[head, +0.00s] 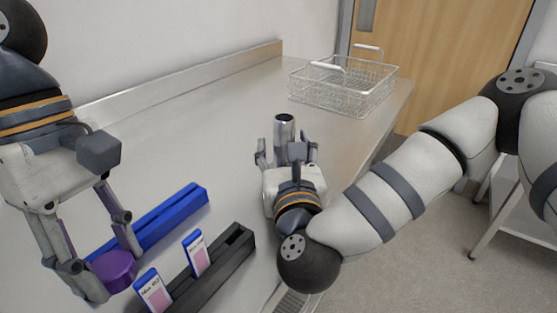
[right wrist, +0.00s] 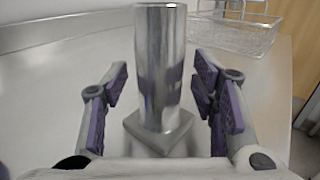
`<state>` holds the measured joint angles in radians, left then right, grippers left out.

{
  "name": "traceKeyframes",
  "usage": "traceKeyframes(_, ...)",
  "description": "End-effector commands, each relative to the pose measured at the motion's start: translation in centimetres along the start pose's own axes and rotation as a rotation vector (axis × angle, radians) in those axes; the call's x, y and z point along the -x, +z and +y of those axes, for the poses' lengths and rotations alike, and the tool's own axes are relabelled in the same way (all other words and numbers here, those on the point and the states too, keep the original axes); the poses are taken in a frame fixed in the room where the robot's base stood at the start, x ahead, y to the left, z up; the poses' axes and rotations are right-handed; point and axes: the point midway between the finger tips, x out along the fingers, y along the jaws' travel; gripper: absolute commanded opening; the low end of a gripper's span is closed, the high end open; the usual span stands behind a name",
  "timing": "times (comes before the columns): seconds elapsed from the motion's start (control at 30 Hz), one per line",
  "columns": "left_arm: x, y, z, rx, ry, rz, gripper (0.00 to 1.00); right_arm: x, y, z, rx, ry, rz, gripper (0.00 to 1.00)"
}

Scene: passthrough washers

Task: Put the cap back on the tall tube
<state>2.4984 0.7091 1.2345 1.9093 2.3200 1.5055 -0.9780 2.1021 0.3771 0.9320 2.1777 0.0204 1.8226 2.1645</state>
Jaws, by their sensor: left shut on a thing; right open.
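The tall tube (head: 284,128) is a shiny metal cylinder standing upright on the steel counter. Its top looks dark and uncapped in the head view. In the right wrist view the tube (right wrist: 160,75) rises from a square base between my right fingers. My right gripper (head: 287,152) is open, with one finger on each side of the tube and visible gaps; it also shows in the right wrist view (right wrist: 163,95). My left gripper (head: 117,276) is shut on a purple round piece that looks like the cap (head: 112,268), at the lower left, apart from the tube.
A blue rack (head: 182,207) and a black slotted holder (head: 232,252) with two labelled slides (head: 196,253) lie near my left gripper. A wire basket (head: 345,87) stands behind the tube at the back right. The counter between the racks and basket is mostly clear.

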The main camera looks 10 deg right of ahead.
Motion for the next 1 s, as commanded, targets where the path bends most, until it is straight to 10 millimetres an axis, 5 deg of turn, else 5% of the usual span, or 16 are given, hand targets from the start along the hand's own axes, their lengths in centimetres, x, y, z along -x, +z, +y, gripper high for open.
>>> traceKeyframes(0.33,0.1,0.0,0.0,0.0,0.001,0.001,0.25,-0.1,0.1,0.0,0.0,0.001,0.0,0.53)
traceKeyframes(0.57,0.1,0.0,0.0,0.0,0.001,0.001,0.25,-0.1,0.1,0.0,0.0,0.001,0.0,0.01)
traceKeyframes(1.0,1.2,0.4,-0.3,-0.003,0.019,0.011,0.25,-0.2,1.4,0.0,-0.001,0.0,-0.008,0.0)
